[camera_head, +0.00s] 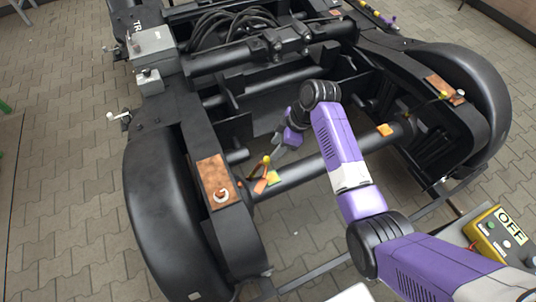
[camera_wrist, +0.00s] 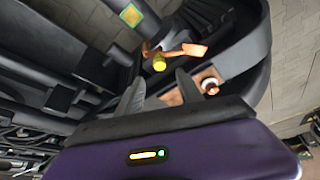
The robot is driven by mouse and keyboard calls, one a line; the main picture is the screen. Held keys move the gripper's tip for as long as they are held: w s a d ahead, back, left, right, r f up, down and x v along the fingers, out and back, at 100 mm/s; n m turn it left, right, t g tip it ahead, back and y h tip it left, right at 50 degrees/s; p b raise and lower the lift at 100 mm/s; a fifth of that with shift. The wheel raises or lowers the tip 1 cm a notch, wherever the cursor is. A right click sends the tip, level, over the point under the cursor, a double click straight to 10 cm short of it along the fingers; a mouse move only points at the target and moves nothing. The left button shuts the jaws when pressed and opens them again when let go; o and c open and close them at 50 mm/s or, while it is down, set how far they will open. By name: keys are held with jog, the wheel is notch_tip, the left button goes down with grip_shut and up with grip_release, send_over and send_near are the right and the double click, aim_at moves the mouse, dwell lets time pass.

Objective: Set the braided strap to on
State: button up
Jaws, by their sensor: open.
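A copper-coloured braided strap with a yellow knob (camera_head: 266,160) sits beside the dark axle tube, at the inner edge of the left bogie frame. In the wrist view the orange-copper strap (camera_wrist: 186,50) lies ahead of my fingers, with its yellow knob (camera_wrist: 159,64) hanging near the gap between them. A copper plate with a round stud (camera_head: 215,180) is on the frame just left of it. My gripper (camera_wrist: 160,88) is open and empty, its fingers pointing at the strap without visible contact. In the head view my gripper (camera_head: 281,148) is just above and right of the knob.
The axle tube (camera_head: 325,160) carries orange and yellow squares. A yellow box (camera_head: 496,238) with an "OFF" sign stands at lower right. Grey lever boxes (camera_head: 152,45) are at upper left.

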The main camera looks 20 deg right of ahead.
aim_at(267, 158)
jog(key=x, duration=0.7)
grip_shut()
dwell(1.4)
